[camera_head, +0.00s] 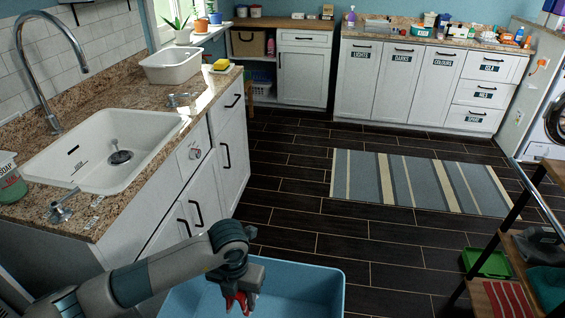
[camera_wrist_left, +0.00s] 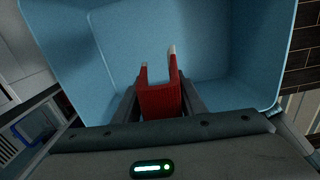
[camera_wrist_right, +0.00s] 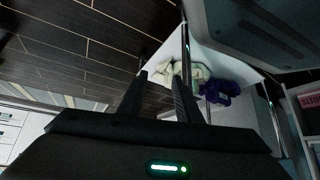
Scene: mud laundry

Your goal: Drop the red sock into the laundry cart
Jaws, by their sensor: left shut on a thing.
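The red sock (camera_wrist_left: 162,100) is held between the fingers of my left gripper (camera_wrist_left: 160,108), with pale tips pointing away in the left wrist view. In the head view my left gripper (camera_head: 240,298) and a bit of red sock (camera_head: 236,301) show over the blue laundry cart (camera_head: 310,285), whose lower part is cut off. In the left wrist view the cart's pale blue inside (camera_wrist_left: 215,55) surrounds the sock and looks empty. How far the sock is above its floor is unclear. My right gripper (camera_wrist_right: 161,80) is open and empty, and is out of the head view.
A white bin with pale and purple cloth (camera_wrist_right: 220,92) lies beyond my right gripper. A sink counter (camera_head: 125,195) stands left of the cart. A shelf rack (camera_head: 505,250) with folded cloths is at right. Dark floor and a striped rug (camera_head: 415,182) lie open ahead.

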